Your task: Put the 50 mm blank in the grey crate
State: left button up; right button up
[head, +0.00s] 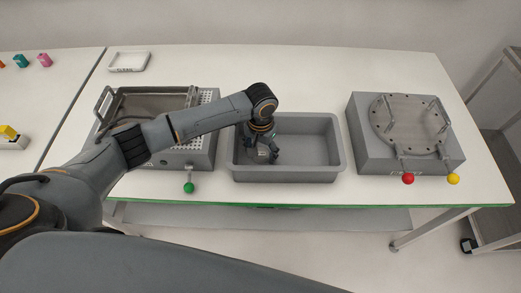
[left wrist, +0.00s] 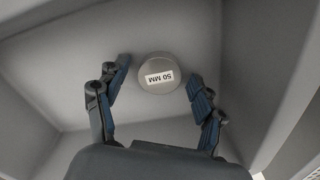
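The 50 mm blank (left wrist: 158,73) is a grey disc with a white "50 MM" label, seen in the left wrist view inside the grey crate (left wrist: 50,60). In the head view the grey crate (head: 325,175) stands in the middle of the table. My left gripper (head: 268,157) reaches down into the left part of the crate. In the left wrist view its fingers (left wrist: 156,85) are spread apart, one on each side of the blank, with gaps between. In the head view the blank is mostly hidden by the gripper. My right gripper is not in view.
A chamber with a round bolted lid (head: 408,118) and red and yellow knobs stands right of the crate. A chamber with an open lid (head: 200,150) and a green knob stands left, under my left arm. A small white tray (head: 129,62) lies at the back left.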

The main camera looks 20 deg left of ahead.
aim_at(260, 154)
pick_arm(q)
notch_tip(260, 154, up, 12)
jog(key=shift+r+b, duration=0.15)
jog(key=shift+b, duration=0.3)
dwell(0.6)
